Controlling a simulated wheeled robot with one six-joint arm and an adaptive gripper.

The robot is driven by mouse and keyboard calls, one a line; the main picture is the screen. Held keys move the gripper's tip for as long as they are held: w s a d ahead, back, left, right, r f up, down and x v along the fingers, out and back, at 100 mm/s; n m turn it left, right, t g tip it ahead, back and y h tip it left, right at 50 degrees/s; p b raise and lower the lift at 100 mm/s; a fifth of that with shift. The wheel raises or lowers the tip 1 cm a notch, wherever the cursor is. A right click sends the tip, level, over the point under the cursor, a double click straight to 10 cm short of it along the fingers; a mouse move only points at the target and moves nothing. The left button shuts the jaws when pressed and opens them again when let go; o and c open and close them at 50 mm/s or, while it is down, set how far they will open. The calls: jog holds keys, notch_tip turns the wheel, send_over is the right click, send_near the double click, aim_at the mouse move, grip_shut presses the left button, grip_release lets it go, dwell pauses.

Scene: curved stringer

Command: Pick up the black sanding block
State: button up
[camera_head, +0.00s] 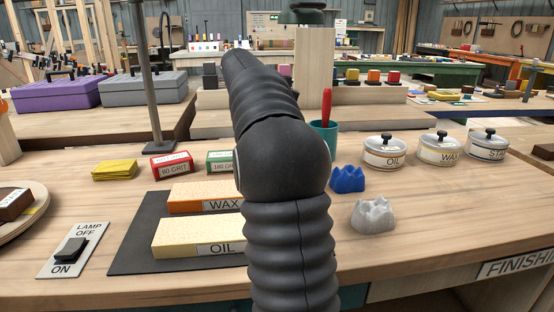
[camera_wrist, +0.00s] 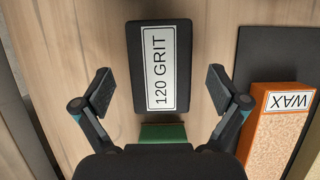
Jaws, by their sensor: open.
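The black sanding block (camera_wrist: 138,60) lies on the wooden bench in the wrist view, with a white label reading 120 GRIT on top. My gripper (camera_wrist: 160,88) is open and empty, with one finger on each side of the block and visible gaps to both. How high the fingertips are above the bench is hard to tell. In the head view my arm covers the middle of the bench, and I cannot see the block or the gripper there.
A green block (camera_wrist: 163,132) sits just below the black one; red 80 GRIT (camera_head: 171,164) stands left. Orange WAX (camera_wrist: 276,120) and pale OIL blocks (camera_head: 190,238) lie on a dark mat (camera_head: 128,255). Jars (camera_head: 384,152), a blue lump (camera_head: 347,179) and a grey lump (camera_head: 373,215) are right.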

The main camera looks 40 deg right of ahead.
jog(key=shift+x, duration=0.95)
jog(key=shift+f, duration=0.25)
jog(key=c, duration=1.3)
jog(key=shift+r, duration=0.15)
jog(key=shift+c, duration=0.2)
jog(key=shift+r, duration=0.65)
notch_tip(320, 180, up, 3)
jog(key=shift+f, duration=0.1)
jog(key=s+r, duration=0.7)
jog(key=s, duration=0.4)
jog(key=shift+s+a, duration=0.25)
jog(key=shift+s, duration=0.05)
